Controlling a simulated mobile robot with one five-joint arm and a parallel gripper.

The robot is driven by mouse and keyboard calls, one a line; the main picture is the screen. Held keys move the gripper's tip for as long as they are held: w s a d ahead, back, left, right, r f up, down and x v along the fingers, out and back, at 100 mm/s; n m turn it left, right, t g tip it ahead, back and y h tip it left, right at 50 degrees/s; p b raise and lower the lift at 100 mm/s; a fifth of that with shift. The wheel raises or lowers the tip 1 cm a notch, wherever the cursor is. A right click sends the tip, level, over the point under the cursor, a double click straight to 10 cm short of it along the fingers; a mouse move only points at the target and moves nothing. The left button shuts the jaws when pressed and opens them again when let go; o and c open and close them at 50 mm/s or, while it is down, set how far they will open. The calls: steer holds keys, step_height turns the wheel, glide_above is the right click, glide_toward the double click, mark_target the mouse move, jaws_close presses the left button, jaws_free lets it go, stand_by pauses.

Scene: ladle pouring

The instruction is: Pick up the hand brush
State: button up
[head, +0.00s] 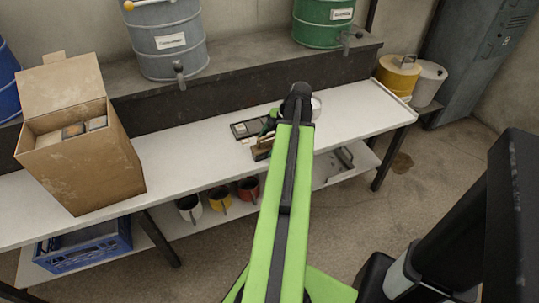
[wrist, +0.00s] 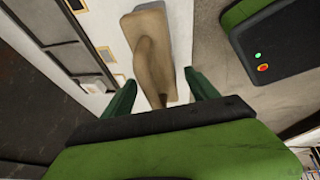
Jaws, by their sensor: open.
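The hand brush is a tan wooden piece with a raised, rounded handle; in the wrist view the brush (wrist: 146,45) lies on the white table, ahead of and between my fingers. My gripper (wrist: 160,77) is open, one green finger on each side of the brush's near end. I see no clear contact between the fingers and the wood. In the head view a brown shape that looks like the brush (head: 263,149) shows just left of my arm, partly hidden by it. My gripper (head: 269,128) is mostly hidden behind my arm there.
A dark flat tray (head: 241,131) lies left of my gripper. An open cardboard box (head: 80,160) stands at the table's left. Grey (head: 168,40) and green (head: 322,22) drums with taps stand on the raised ledge behind. The white table (head: 355,112) is clear at right.

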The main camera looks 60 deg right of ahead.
steer(key=shift+f, duration=0.2)
steer(key=shift+c, duration=0.5)
jaws_close()
